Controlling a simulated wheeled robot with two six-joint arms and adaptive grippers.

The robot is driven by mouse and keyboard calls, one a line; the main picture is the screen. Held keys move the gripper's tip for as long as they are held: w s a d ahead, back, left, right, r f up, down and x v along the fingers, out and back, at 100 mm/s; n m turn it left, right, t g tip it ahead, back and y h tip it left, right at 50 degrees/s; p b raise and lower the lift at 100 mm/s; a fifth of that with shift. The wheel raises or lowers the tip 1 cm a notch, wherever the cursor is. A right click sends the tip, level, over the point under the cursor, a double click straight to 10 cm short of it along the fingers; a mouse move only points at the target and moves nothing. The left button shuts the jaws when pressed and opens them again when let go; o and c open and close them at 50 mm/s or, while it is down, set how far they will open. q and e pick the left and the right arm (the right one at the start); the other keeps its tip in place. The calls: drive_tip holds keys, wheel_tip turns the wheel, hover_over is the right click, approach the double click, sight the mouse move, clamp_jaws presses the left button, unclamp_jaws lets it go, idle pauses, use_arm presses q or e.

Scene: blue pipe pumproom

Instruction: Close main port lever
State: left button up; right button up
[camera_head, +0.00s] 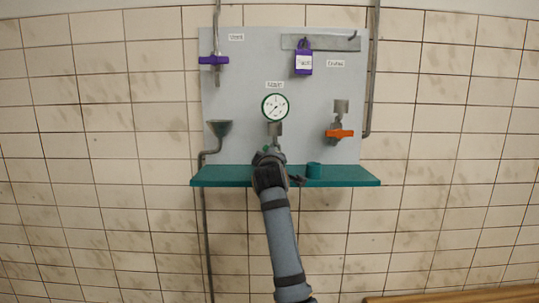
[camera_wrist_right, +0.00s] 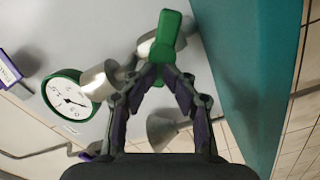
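The main port's green lever (camera_wrist_right: 168,34) shows in the right wrist view on a grey metal valve. It sits beside the round green-rimmed gauge (camera_wrist_right: 70,98), which also shows in the head view (camera_head: 275,107). My right gripper (camera_wrist_right: 158,72) has its fingertips drawn together at the near end of the lever, with green between them, and appears shut on it. In the head view my right gripper (camera_head: 268,160) is just below the gauge and hides most of the lever. My left gripper is in neither view.
A teal shelf (camera_head: 345,175) runs under the grey panel (camera_head: 240,140). An orange lever (camera_head: 340,133) is to the right, a funnel (camera_head: 219,128) and a purple lever (camera_head: 213,60) to the left. A purple padlock (camera_head: 304,63) hangs above.

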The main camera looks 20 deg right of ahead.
drive_tip(key=shift+o, duration=0.4)
drive_tip(key=shift+w+d+f, duration=0.25)
drive_tip(key=shift+w+f, duration=0.05)
drive_tip(key=shift+w, duration=0.05)
drive_tip(key=shift+s, duration=0.1)
drive_tip(key=shift+s+a+f+b, duration=0.1)
drive_tip(key=shift+s+a+b, duration=0.15)
drive_tip(key=shift+s+b, duration=0.35)
drive_tip(key=b+v, duration=1)
drive_tip(key=b, duration=0.2)
drive_tip(key=shift+s, duration=0.25)
idle(0.3)
